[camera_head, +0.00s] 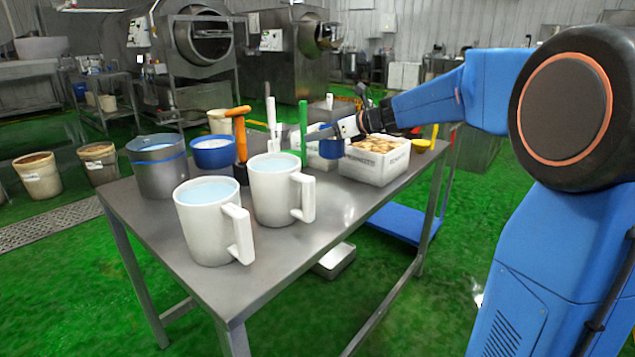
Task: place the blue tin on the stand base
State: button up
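My gripper (328,131) reaches in from the right above the far part of the metal table. A small blue tin (332,148) is right at its fingertips, in front of a grey box. The fingers are small and overlap the tin, so I cannot tell whether they are closed on it. No part is clearly recognisable as the stand base. An orange T-shaped upright (240,137) with a dark foot (241,174) and a green upright post (303,125) stand on the table to the left of my gripper.
Two large white mugs (207,225) (274,190) stand at the near side. A grey container with a blue band (159,170) and a blue bowl (212,154) are at the left. A white crate of bread-like pieces (375,165) sits right of the tin. The table's near right surface (340,205) is clear.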

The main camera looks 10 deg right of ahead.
jog(key=shift+w+a+f, duration=0.1)
jog(key=shift+w+f, duration=0.05)
jog(key=shift+f, duration=0.15)
jog(key=shift+a+f, duration=0.1)
jog(key=shift+f, duration=4.6)
jog(key=shift+f, duration=0.1)
jog(key=o, duration=1.3)
jog(key=shift+c, duration=0.2)
